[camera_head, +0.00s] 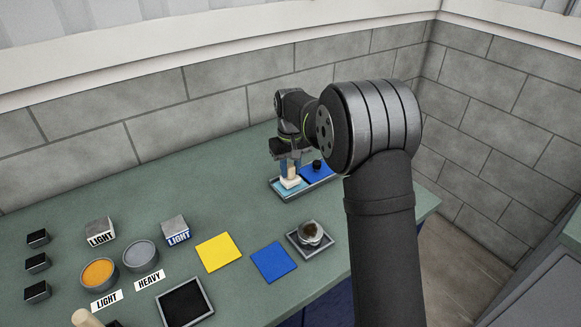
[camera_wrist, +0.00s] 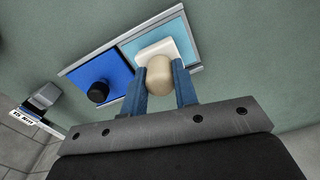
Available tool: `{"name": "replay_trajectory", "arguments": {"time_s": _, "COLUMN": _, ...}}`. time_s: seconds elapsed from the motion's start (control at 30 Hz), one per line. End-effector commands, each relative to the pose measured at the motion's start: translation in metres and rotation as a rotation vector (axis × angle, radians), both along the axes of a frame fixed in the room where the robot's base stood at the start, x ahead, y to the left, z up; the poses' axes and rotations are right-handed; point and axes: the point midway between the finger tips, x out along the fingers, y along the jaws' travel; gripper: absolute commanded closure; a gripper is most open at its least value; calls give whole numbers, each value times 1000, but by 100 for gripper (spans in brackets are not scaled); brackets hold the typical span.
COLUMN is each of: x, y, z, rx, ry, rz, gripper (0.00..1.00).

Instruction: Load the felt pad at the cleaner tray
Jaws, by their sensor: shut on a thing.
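My gripper (camera_head: 290,166) is shut on the beige rounded handle (camera_wrist: 159,76) of the felt pad. The pad (camera_wrist: 153,49) is a white block under the handle; it also shows in the head view (camera_head: 290,183). It is at the light blue section (camera_wrist: 176,37) of a grey-rimmed tray (camera_head: 308,190), low over it or on it; I cannot tell whether they touch. The tray's other section is dark blue (camera_wrist: 110,66), with a black knob (camera_wrist: 98,91) on it. My blue fingers stand on either side of the handle in the wrist view. The tray bears no readable label.
A yellow square (camera_head: 219,252), a blue square (camera_head: 273,262) and a small tray with a round metal piece (camera_head: 311,234) lie nearer. Orange (camera_head: 98,272) and grey (camera_head: 140,256) tubs, blocks and LIGHT and HEAVY labels sit left. The green table between is clear.

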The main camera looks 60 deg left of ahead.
Motion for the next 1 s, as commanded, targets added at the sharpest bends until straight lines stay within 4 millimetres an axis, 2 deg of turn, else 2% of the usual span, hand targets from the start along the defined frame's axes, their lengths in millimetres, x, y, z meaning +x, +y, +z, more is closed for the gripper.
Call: {"name": "replay_trajectory", "arguments": {"time_s": 1.0, "x": 0, "y": 0, "z": -8, "rx": 0, "ry": 0, "rz": 0, "gripper": 92}}
